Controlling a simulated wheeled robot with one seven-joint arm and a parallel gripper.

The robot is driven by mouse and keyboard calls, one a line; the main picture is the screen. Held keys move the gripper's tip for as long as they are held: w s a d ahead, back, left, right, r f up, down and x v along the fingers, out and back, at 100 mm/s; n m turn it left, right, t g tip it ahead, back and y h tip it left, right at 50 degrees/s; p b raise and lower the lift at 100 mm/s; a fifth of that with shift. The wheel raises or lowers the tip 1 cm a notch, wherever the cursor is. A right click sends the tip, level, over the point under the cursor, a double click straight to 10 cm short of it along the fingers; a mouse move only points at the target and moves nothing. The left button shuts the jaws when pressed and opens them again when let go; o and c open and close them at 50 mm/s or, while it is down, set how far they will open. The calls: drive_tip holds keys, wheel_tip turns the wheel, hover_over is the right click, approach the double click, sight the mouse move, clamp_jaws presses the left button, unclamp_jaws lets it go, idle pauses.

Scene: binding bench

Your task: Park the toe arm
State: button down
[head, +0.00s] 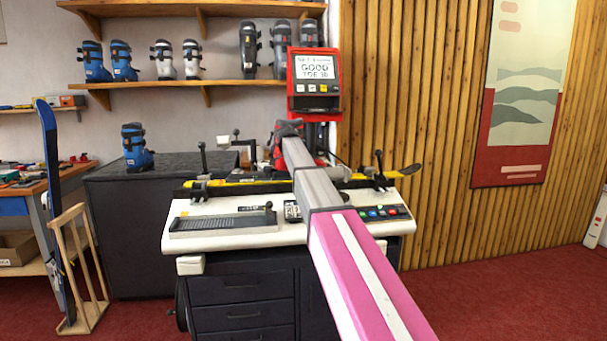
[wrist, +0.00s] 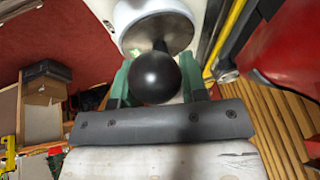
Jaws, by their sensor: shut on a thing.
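In the wrist view, my gripper (wrist: 155,82) is shut on a round black knob (wrist: 156,78), with a green-tinted finger on each side. A dark stem runs from the knob to a round metal disc with a white rim (wrist: 158,32). I take this knob to be the handle of the toe arm; the rest of that arm is hidden. In the head view, my own pink and grey arm reaches across the white-topped test bench (head: 290,235) and hides my gripper and the knob.
A red display (head: 314,75) reading "GOOD" stands behind the bench. Black-knobbed levers stand at the bench's left (head: 203,158) and right (head: 379,163). A blue boot (head: 136,148) stands on the dark cabinet. A ski (head: 50,180) leans in a wooden rack (head: 85,270).

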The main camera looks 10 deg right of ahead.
drive_tip(key=shift+w+a+m, duration=0.1)
drive_tip(key=shift+w+m, duration=0.4)
drive_tip(key=shift+w, duration=0.1)
drive_tip(key=c, duration=0.7)
unclamp_jaws()
drive_tip(key=shift+w, duration=0.1)
drive_tip(key=v, duration=1)
drive_tip(key=shift+a+r, duration=0.2)
drive_tip(key=shift+r, duration=0.15)
